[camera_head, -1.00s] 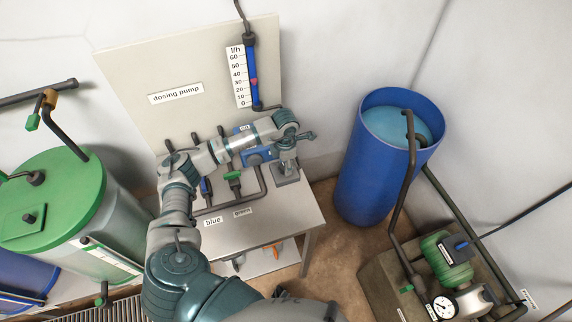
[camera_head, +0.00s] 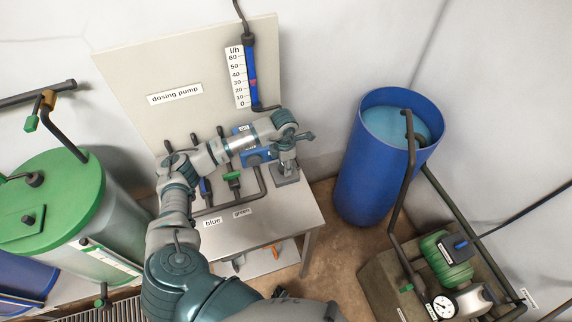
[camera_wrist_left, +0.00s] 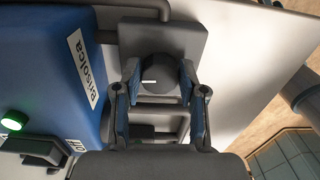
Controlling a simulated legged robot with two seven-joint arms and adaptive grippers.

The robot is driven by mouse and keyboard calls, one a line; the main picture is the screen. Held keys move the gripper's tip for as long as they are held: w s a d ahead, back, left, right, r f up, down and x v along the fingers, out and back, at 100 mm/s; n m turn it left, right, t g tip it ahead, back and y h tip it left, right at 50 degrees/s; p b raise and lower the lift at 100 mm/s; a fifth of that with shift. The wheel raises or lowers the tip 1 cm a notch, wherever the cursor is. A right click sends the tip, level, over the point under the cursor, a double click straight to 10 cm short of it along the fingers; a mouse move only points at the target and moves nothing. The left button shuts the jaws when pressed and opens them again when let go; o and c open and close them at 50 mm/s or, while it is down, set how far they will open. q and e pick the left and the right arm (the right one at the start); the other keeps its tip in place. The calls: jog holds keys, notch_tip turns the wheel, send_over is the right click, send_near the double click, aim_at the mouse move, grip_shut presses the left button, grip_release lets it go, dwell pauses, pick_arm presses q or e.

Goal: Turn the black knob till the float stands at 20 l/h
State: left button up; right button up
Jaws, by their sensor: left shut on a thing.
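The black knob (camera_wrist_left: 158,75) with a white mark pointing left shows in the left wrist view. It sits on a dark grey block. My left gripper (camera_wrist_left: 159,82) has one finger on each side of the knob and is shut on it. In the head view my left gripper (camera_head: 287,158) reaches down over the right end of the table and hides the knob. The flow meter (camera_head: 251,72) with its l/h scale is on the upright board. Its small pinkish-red float (camera_head: 253,83) stands near the 30 mark, perhaps slightly below it. My right gripper is not in view.
The blue dosing pump (camera_head: 255,154) is beside the gripper, with a lit green lamp (camera_wrist_left: 13,121) in the wrist view. Pipes and a green-handled valve (camera_head: 232,177) stand on the table left of it. A blue barrel (camera_head: 366,165) stands right of the table.

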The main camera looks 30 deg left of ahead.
aim_at(282, 165)
pick_arm(q)
jog(key=shift+s+a+f, duration=0.15)
jog(key=shift+s+f, duration=0.05)
jog(key=o, duration=1.1)
jog(key=shift+o, duration=0.2)
jog(key=shift+a+r, duration=0.1)
jog(key=shift+a, duration=0.05)
jog(key=shift+w+r, duration=0.1)
jog(key=shift+r, duration=0.1)
notch_tip(282, 165, up, 11)
jog(key=shift+a+r, duration=0.2)
